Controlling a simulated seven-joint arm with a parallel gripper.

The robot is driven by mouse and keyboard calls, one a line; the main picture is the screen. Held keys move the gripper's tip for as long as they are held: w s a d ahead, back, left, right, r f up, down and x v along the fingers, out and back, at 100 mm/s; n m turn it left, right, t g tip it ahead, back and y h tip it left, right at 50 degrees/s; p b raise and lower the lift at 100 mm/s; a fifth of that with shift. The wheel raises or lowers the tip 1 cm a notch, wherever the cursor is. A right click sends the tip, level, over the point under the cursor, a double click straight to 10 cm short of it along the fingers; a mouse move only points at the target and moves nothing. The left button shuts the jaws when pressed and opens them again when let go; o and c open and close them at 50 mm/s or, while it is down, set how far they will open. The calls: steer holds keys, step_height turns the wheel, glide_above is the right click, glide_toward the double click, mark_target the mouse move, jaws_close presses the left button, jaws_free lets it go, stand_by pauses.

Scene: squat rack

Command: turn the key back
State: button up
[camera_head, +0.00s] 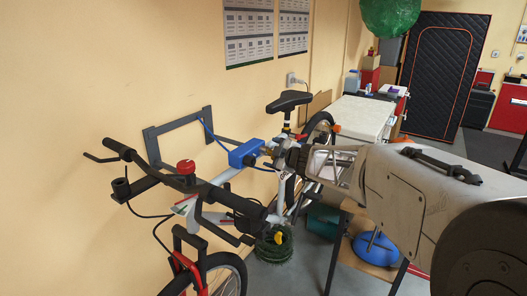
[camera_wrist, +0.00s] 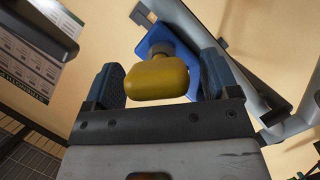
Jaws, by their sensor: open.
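A blue lock box (camera_head: 246,153) is on the bike frame in the head view. In the wrist view, the blue lock (camera_wrist: 150,42) shows behind a yellow key head (camera_wrist: 158,81), with a dark round piece between them. My gripper (camera_wrist: 160,74) is open, with one dark finger on each side of the yellow key head. Gaps show between the key head and both fingers, so it is not gripped. In the head view, my gripper (camera_head: 272,153) is just right of the blue lock box, and the key cannot be made out there.
The bike leans along the wall, with its handlebar (camera_head: 150,178) at left and saddle (camera_head: 288,102) behind my gripper. A dark wall bracket (camera_head: 180,122) is behind the lock. A wooden stand (camera_head: 345,230) with a blue domed object (camera_head: 374,248) is below my arm.

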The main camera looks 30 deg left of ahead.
steer(key=shift+d, duration=0.15)
steer(key=shift+v, duration=2.85)
steer(key=c, duration=0.4)
steer(key=shift+w+r+m+g, duration=0.3)
steer(key=shift+m+g, duration=0.2)
steer(key=shift+m, duration=0.25)
steer(key=shift+w+r+m+g, duration=0.35)
steer(key=shift+m+g, duration=0.15)
steer(key=shift+m, duration=0.25)
steer(key=shift+c, duration=0.4)
steer(key=shift+w+d+f+m+g, duration=0.1)
steer(key=shift+w+d+m+g, duration=0.45)
steer(key=shift+m+g, duration=0.75)
steer(key=shift+w+d+r+m+g, duration=0.1)
steer(key=shift+w+d+m+g, duration=0.5)
steer(key=shift+m, duration=1.25)
steer(key=shift+w+d+f+m+g, duration=0.1)
steer(key=shift+w+d+m+g, duration=0.35)
steer(key=shift+m+g, duration=0.95)
steer(key=shift+w+a, duration=0.15)
